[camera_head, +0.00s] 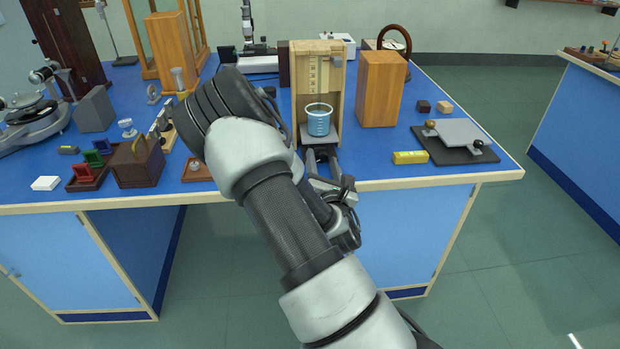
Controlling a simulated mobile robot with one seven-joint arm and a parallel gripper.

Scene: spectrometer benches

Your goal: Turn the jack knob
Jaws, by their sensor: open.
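A wooden stand (295,95) with a pale scale strip rises at the middle of the bench. A blue beaker (319,122) sits upright on a small grey platform (331,136) in it. My gripper (320,154) is open at the bench's front edge, just below and in front of this platform. My arm covers part of the area to the left. A grey plate on a dark base (452,148) with small round knobs lies at the right.
A yellow block (410,157) lies left of the dark base. A tall wooden block (381,90) stands right of the stand. At the left are a brown box (137,163) and coloured pieces in a tray (88,178). Bare blue bench shows at the front right.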

